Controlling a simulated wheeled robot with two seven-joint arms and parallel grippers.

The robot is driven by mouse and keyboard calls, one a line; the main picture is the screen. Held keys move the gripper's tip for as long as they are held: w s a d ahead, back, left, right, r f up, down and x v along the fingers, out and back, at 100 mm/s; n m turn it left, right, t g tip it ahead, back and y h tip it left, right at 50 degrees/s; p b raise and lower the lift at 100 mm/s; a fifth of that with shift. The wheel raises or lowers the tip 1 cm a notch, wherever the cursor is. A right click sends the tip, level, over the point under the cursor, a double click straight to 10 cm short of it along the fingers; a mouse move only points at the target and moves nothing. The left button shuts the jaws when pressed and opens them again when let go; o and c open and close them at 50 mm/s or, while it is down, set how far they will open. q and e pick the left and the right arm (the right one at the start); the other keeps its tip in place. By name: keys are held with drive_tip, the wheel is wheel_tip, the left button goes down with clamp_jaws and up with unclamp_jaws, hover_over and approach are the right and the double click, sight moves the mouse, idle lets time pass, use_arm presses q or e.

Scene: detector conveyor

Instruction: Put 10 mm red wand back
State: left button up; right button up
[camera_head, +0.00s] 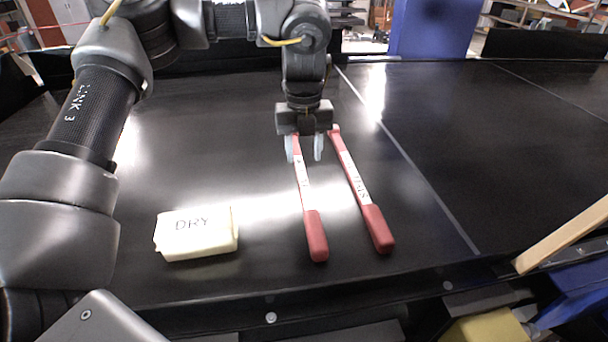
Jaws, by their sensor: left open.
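Two red wands lie side by side on the black conveyor surface, handles toward me. The left red wand (315,236) has its far end under my left gripper. The right red wand (376,228) lies a little to the right, its far tip beside the gripper. Both have pale labels on their shafts, too small to read for sure. My left gripper (305,148) points down with its pale fingers apart, near the far ends of the wands. It is open, and I cannot tell if its fingers touch a wand. My right gripper is out of view.
A cream block marked DRY (196,234) lies left of the wands. A pale line (420,175) crosses the black conveyor (500,150). A wooden strip (562,236) and blue parts are at the right edge. The conveyor right of the wands is clear.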

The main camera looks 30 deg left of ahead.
use_arm(q)
drive_tip(key=shift+r, duration=2.05)
